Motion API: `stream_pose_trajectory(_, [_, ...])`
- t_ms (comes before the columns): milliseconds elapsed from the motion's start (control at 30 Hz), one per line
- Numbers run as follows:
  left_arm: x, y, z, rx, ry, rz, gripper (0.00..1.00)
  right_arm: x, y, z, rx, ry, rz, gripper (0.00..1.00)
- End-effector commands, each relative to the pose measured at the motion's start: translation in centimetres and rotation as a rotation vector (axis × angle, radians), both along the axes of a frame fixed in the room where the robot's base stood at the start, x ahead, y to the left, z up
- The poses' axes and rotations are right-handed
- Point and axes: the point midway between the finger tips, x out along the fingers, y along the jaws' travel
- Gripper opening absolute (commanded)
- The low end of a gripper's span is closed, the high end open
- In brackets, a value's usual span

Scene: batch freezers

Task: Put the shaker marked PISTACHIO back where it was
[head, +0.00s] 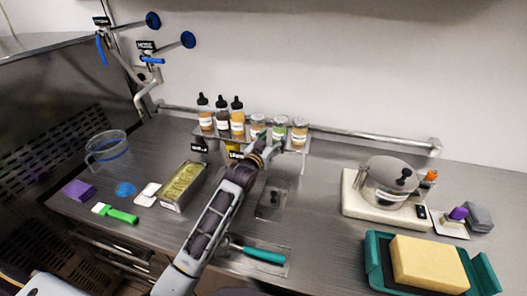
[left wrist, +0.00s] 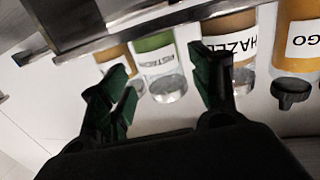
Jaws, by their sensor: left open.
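The PISTACHIO shaker (head: 279,129), with green contents, stands on the raised rack against the back wall, between two other shakers. In the left wrist view, which is turned over, the green PISTACHIO shaker (left wrist: 160,68) shows between my fingers, its label partly readable. My left gripper (head: 262,143) is at the rack's front edge. In the left wrist view my left gripper (left wrist: 162,85) is open, one finger on each side of the shaker; contact cannot be told. My right gripper is not in view.
The HAZELNUT shaker (left wrist: 232,45) is close beside one finger; another shaker (head: 299,132) stands on the other side. Several squeeze bottles (head: 221,116) fill the rack's left part. A metal rail (head: 375,139) runs along the wall. A long metal pan (head: 183,186) stands left of my arm.

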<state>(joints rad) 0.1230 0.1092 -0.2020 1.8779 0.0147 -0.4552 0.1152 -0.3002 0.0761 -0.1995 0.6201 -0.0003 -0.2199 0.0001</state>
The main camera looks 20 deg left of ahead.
Motion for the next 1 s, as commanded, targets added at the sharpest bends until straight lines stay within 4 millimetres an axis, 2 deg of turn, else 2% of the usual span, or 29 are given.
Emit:
stream_pose_trajectory(600, [-5.8,1.1,0.2,0.000,0.000,0.000,0.62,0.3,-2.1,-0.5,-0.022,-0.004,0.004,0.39])
stream_pose_trajectory(1000, [-7.5,1.4,0.4,0.000,0.001,0.000,0.62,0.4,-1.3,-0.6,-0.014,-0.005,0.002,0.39])
